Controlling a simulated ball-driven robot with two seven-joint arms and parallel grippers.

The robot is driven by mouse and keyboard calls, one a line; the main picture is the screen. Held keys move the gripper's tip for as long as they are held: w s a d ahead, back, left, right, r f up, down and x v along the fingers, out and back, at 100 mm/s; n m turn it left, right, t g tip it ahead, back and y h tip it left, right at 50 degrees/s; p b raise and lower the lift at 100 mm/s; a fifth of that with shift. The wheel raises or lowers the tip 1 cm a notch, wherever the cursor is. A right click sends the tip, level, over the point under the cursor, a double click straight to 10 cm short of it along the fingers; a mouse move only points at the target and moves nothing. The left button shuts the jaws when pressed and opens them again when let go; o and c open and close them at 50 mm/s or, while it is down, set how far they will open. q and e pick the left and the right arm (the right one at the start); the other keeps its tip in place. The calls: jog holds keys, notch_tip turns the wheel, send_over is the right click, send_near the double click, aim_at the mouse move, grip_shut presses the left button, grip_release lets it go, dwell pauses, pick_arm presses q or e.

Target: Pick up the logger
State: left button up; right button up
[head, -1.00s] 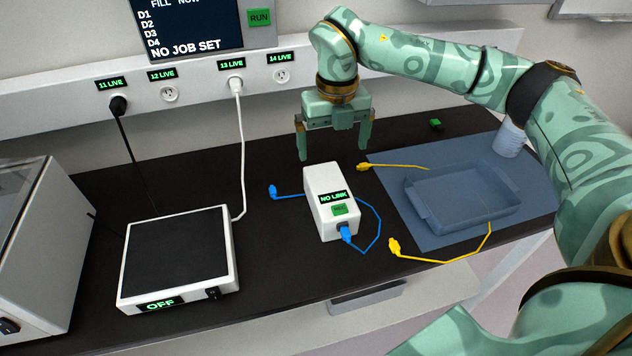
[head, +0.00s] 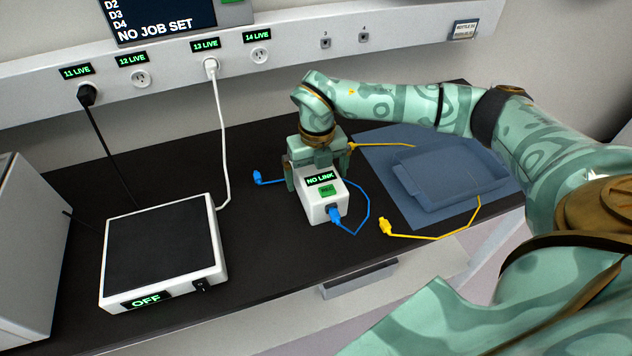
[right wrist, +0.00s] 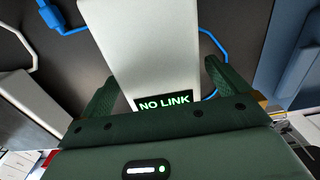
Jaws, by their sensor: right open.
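The logger, a white box (head: 322,204) with a "NO LINK" display and a green button, stands on the black bench in the head view. My right gripper (head: 318,172) is open and lowered around the logger's back part, one finger on each side. In the right wrist view the white logger (right wrist: 145,45) lies between the two green fingers, and I cannot tell whether they touch it. My left gripper is not in view.
A white device (head: 215,250) reading "OFF" stands to the left. A blue tray (head: 402,180) rests on a blue mat (head: 385,165) to the right, with yellow cables (head: 440,237) nearby.

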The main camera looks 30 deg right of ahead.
jog(key=shift+f, duration=0.85)
jog(key=c, duration=1.2)
jog(key=shift+r, duration=0.1)
jog(key=shift+r, duration=0.45)
notch_tip(320, 180, up, 3)
jog(key=shift+s+f+p, duration=0.1)
jog(key=shift+f+p, duration=0.05)
jog(key=shift+p, duration=0.15)
jog(key=s+r, duration=0.1)
jog(key=r, duration=0.1)
jog(key=s+r+p, duration=0.1)
jog(key=s+r, duration=0.3)
jog(key=shift+d, duration=0.35)
jog(key=s+r, duration=0.3)
jog(key=s, duration=0.5)
jog(key=shift+s+d+r, duration=0.2)
jog(key=shift+s+d, duration=0.15)
